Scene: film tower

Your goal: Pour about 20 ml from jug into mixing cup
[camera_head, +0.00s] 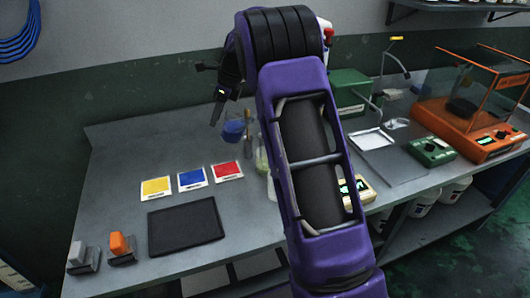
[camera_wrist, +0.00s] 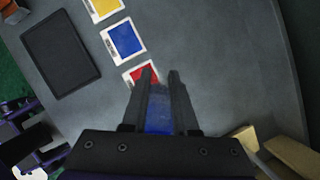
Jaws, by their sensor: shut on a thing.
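A clear vessel with blue liquid, which looks like the jug (camera_head: 233,131), is beside my gripper (camera_head: 215,120) in the head view, left of my purple arm. In the wrist view its blue (camera_wrist: 158,115) shows between the two fingers of my gripper (camera_wrist: 160,74). The gripper is shut on it. Whether the jug touches the table is hard to tell. A glass vessel with pale yellowish content (camera_head: 261,158) stands to its right, partly behind my arm. I cannot tell whether this is the mixing cup.
Yellow (camera_head: 156,187), blue (camera_head: 192,178) and red (camera_head: 227,171) cards lie on the grey bench near a black mat (camera_head: 186,227). An orange-handled block (camera_head: 122,246) stands at front left. A green device (camera_head: 430,150) and an orange-framed case (camera_head: 470,120) stand at right.

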